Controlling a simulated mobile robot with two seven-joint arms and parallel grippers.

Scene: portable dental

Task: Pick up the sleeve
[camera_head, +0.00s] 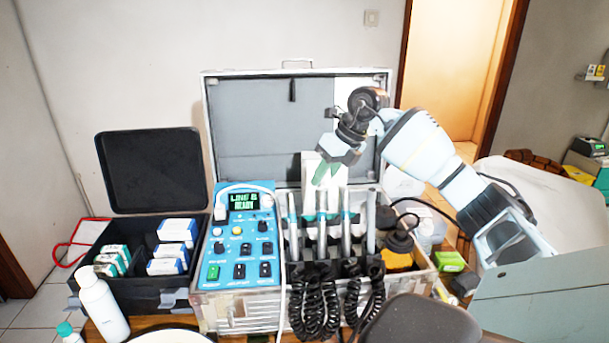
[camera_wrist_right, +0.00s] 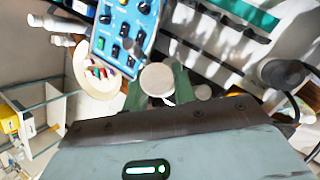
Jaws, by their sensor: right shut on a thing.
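My right gripper (camera_head: 328,175) has green fingertips and hangs above the instrument row in the open metal case. In the right wrist view my right gripper (camera_wrist_right: 160,92) is shut on a pale, round-ended thing, seen end-on, which appears to be the sleeve (camera_wrist_right: 157,79). Its length is hidden by this angle. In the head view a white upright shape stands at or behind the fingertips; I cannot tell whether it is the held sleeve. My left gripper is not in view.
The metal case (camera_head: 225,308) holds a blue control panel (camera_head: 238,240) and upright handpieces with coiled black cords. A black open box (camera_head: 150,170) with small cartons stands left. A white bottle (camera_head: 101,305) stands front left. An orange-filled jar (camera_head: 398,258) sits right of the handpieces.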

